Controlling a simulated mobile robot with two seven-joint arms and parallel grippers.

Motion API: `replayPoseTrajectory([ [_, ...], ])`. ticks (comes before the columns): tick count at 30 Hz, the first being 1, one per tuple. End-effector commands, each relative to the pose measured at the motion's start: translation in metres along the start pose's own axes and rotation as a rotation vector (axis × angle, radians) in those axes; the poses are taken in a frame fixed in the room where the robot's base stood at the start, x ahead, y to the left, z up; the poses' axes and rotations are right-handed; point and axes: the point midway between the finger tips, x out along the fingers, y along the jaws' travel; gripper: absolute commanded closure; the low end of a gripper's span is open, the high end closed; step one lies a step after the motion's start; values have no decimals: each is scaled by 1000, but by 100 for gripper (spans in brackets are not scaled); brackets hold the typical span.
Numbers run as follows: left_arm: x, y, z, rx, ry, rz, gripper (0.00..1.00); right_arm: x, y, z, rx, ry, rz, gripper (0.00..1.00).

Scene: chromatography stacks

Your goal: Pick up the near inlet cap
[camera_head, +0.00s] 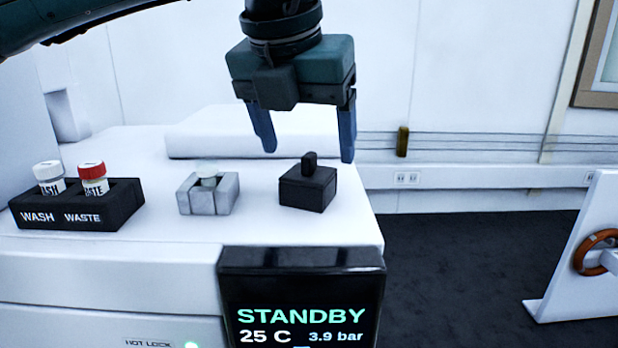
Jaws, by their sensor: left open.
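A black square block with a small upright knob on top (308,190), which looks like the near inlet cap, sits on the white instrument top near its right edge. My left gripper (308,155) points down above it. Its two blue fingers are apart, one on each side of the knob as seen in the picture, and nothing is between them. The fingers look clear of the block, though the exact height gap is hard to tell. My right gripper is not in view.
A grey holder (208,196) with a pale-topped vial stands left of the block. A black WASH/WASTE rack (78,207) holds a white-capped and a red-capped vial further left. A STANDBY display (300,300) is at the front. A raised white slab (210,135) lies behind.

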Motion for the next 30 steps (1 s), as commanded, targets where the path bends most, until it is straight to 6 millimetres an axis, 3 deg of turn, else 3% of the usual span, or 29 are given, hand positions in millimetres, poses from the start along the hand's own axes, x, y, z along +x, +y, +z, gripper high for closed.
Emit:
replayPoseTrajectory([
  [5, 14, 1, 0, 0, 2, 1, 24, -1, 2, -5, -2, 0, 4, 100],
  [12, 48, 1, 0, 1, 2, 0, 24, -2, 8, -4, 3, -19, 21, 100],
  [21, 55, 0, 0, 0, 0, -1, 24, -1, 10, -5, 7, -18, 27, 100],
  [30, 55, 0, 0, 0, 1, 0, 47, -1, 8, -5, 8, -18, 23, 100],
])
